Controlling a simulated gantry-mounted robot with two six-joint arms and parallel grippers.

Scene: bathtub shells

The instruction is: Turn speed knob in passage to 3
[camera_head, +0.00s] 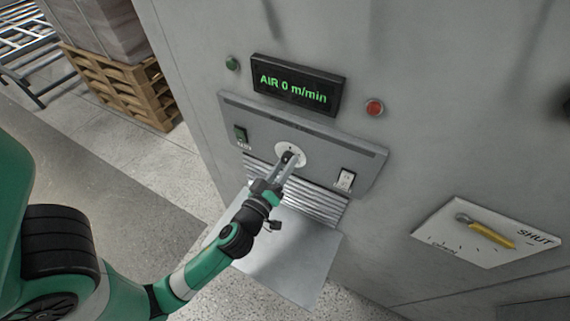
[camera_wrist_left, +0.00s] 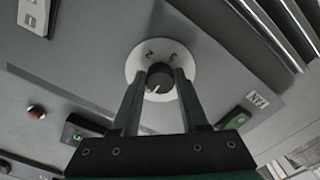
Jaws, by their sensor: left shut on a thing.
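The speed knob (camera_wrist_left: 160,78) is a dark round knob on a white dial plate (camera_head: 290,153) at the middle of the grey control panel. In the left wrist view the figures 2 and 3 show on the dial plate; the rest of it is hidden behind my fingers. My left gripper (camera_head: 289,158) is shut on the knob, one finger on each side, and it also shows in the left wrist view (camera_wrist_left: 159,80). A light pointer mark on the knob is too small to read for sure. The display (camera_head: 293,85) reads AIR 0 m/min. My right gripper is not in view.
A green switch (camera_head: 240,133) and a white rocker switch (camera_head: 345,180) flank the dial. A green lamp (camera_head: 232,63) and a red button (camera_head: 374,108) sit above. A yellow handle (camera_head: 485,231) is at the right. A metal shelf (camera_head: 285,255) juts out below the panel.

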